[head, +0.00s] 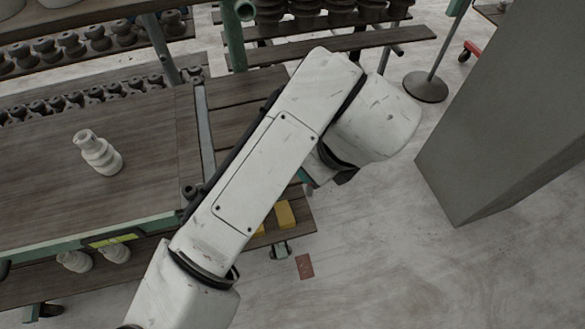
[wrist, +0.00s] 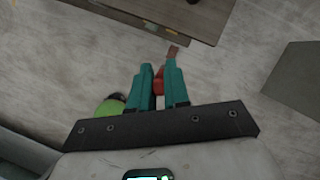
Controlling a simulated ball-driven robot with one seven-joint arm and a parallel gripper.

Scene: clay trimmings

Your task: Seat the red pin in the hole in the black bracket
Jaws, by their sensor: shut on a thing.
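In the wrist view my gripper (wrist: 158,67) has two teal fingers closed on a red piece, which I take to be the red pin (wrist: 159,82). Only a short part of the pin shows between the fingers; the rest is hidden. The fingers and pin are over the pale floor, apart from the wooden furniture. In the head view my arm covers nearly all of the gripper; a small teal bit shows beside the arm. I cannot make out the black bracket or its hole in either view.
A wooden table (head: 60,190) bearing a pale insulator-like piece (head: 98,152) stands at left. A yellow block (head: 285,214) lies on a low shelf. A grey pillar (head: 500,130) and a post's round base (head: 425,87) stand at right. The floor between is open, with a flat reddish patch (head: 304,266).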

